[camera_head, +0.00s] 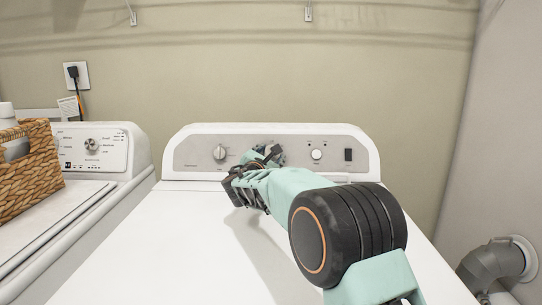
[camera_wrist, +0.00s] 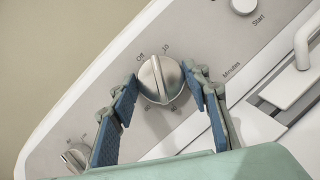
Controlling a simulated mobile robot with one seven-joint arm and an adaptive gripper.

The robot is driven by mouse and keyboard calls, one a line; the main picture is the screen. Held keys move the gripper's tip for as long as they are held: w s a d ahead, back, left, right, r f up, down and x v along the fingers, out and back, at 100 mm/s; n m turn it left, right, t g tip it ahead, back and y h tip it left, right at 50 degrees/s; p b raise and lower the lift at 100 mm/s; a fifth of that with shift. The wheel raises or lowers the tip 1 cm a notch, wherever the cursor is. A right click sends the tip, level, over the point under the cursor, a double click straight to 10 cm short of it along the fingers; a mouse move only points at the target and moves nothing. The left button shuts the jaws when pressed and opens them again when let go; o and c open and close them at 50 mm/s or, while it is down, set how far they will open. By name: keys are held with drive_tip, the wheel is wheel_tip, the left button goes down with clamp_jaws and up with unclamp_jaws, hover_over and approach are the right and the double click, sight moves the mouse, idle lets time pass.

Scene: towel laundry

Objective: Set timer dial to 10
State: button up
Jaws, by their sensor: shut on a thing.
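The timer dial (camera_wrist: 160,82) is a round silver knob with a raised ridge, in the middle of the wrist view. The ridge's upper end lies between the "Off" mark and a mark that looks like "10"; I cannot tell which end is the pointer. "Minutes" is printed to its right. My gripper (camera_wrist: 163,76) has its blue-padded fingers on either side of the dial and is shut on it. In the head view my gripper (camera_head: 266,155) is at the dryer's control panel (camera_head: 190,152) and hides the dial.
Another knob (camera_head: 220,152) is left of my gripper; it also shows in the wrist view (camera_wrist: 73,158). The Start button (camera_head: 316,154) and a dark switch (camera_head: 348,155) are to the right. A wicker basket (camera_head: 30,172) stands on the washer (camera_head: 90,205). The dryer top (camera_head: 165,250) is clear.

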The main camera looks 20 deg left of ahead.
drive_tip(key=shift+a+r+m+g+h+p, duration=0.1)
drive_tip(key=shift+m+g+h+p, duration=0.3)
drive_tip(key=shift+m, duration=0.8)
drive_tip(key=shift+m+g+h+p, duration=0.1)
drive_tip(key=shift+m+h+p, duration=0.45)
drive_tip(key=shift+m, duration=0.65)
drive_tip(key=o, duration=1.2)
drive_tip(key=shift+c, duration=0.2)
drive_tip(key=s+a+r, duration=0.1)
drive_tip(key=s, duration=1.1)
drive_tip(key=shift+r, duration=0.3)
